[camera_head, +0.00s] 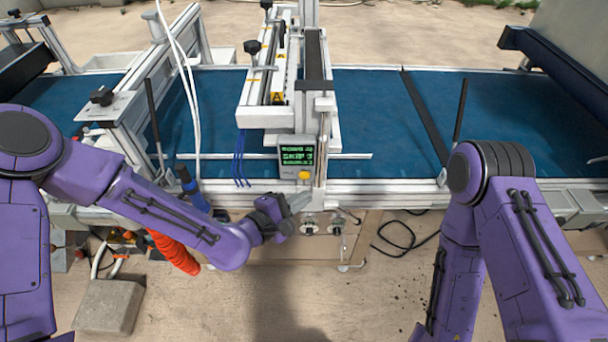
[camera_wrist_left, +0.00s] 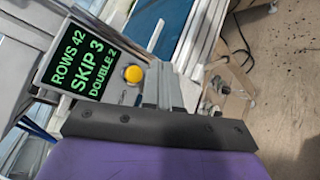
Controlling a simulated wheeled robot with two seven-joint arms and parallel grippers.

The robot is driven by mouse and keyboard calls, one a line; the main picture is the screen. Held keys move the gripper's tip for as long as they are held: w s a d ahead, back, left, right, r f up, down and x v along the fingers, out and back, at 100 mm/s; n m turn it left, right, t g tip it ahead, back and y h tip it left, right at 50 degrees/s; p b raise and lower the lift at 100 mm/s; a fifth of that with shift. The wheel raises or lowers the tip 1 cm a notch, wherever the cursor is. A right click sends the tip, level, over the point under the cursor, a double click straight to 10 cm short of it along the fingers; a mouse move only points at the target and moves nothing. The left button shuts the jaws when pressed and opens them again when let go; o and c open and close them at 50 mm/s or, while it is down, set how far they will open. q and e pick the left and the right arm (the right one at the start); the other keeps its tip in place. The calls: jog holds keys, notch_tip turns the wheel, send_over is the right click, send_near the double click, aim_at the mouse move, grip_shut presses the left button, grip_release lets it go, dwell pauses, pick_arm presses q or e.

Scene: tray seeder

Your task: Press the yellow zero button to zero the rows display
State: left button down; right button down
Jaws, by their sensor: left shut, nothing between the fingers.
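The rows display (camera_head: 297,156) is a small grey box with green text on the front rail of the seeder. In the left wrist view the display (camera_wrist_left: 82,68) reads ROWS 42, SKIP 3, DOUBLE 2. The yellow zero button (camera_head: 304,175) sits at the box's lower right corner. It also shows in the left wrist view (camera_wrist_left: 133,74), round and uncovered. My left gripper (camera_head: 303,202) is shut and empty, a little below the button in the head view. In the left wrist view its fingers appear apart from the button. My right gripper is outside both views.
A blue belt (camera_head: 375,105) runs behind the front rail (camera_head: 390,190). Blue cables (camera_head: 240,160) hang left of the display. An orange hose (camera_head: 174,251) hangs under my left arm. Small fittings (camera_head: 310,226) sit under the rail. Bare floor lies in front.

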pick_arm(q)
jog(key=shift+w, duration=1.4)
dwell(0.9)
jog(key=shift+w, duration=0.4)
jog(key=shift+w, duration=0.5)
dwell(0.8)
jog(key=shift+s, duration=0.95)
jog(key=s, duration=0.5)
